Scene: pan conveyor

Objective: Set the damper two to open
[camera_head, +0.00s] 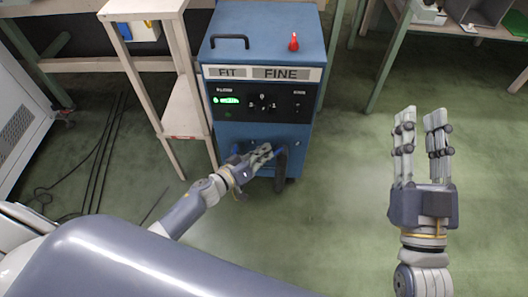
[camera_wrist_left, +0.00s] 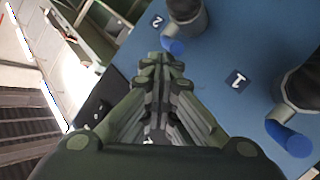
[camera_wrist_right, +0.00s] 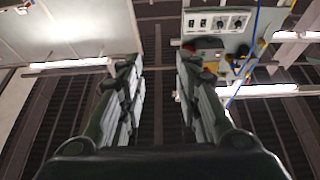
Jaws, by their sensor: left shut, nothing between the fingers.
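The blue machine (camera_head: 262,130) stands ahead, with two pipe stubs low on its front. In the left wrist view the pipe by label 2 (camera_wrist_left: 157,21) has a blue damper handle (camera_wrist_left: 172,46) at its end. The pipe by label 1 (camera_wrist_left: 237,80) has a similar blue handle (camera_wrist_left: 288,138). My left gripper (camera_head: 266,150) is at the lower front of the machine, shut and empty. In its wrist view its fingertips (camera_wrist_left: 160,62) show just below handle two; I cannot tell whether they touch. My right gripper (camera_head: 420,114) is open and empty, away to the right.
The machine has a lit green display (camera_head: 227,100), dials, a black top handle (camera_head: 230,40) and a red knob (camera_head: 293,42) on top. A cream shelf stand (camera_head: 184,105) is close to its left. A workbench (camera_head: 470,28) stands at the back right. Green floor lies clear between.

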